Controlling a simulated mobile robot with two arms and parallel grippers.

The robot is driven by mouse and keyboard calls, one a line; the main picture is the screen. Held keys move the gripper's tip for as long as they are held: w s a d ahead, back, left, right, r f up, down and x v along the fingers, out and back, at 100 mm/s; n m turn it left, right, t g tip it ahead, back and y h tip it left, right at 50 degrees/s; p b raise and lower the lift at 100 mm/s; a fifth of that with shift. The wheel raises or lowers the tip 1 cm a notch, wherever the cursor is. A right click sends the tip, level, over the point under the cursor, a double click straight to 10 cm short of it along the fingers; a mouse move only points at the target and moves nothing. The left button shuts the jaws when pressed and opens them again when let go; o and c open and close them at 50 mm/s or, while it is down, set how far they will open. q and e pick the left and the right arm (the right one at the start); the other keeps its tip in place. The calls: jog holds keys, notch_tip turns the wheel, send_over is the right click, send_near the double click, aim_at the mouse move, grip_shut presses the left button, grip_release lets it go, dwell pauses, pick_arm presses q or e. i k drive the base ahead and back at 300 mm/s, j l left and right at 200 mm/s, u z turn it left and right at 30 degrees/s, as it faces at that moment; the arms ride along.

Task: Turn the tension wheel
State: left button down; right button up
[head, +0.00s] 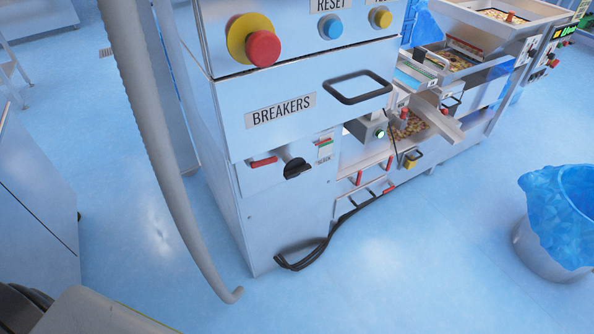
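I cannot make out a tension wheel for certain in the head view. A black rotary knob (297,168) sits low on the white cabinet (290,215), under the BREAKERS drawer (290,118). It looks more like a switch than a wheel. Neither of my grippers shows. Part of what looks like my own arm is at the bottom left corner, with no fingers visible.
A red emergency button (263,49) on a yellow base tops the cabinet. A grey hose (155,135) hangs at its left. Black cable (305,260) lies at its foot. A blue-lined bin (548,240) stands right. The floor between is clear.

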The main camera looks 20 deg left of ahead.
aim_at(296, 167)
jog(key=i+u, duration=0.1)
jog(key=u, duration=0.6)
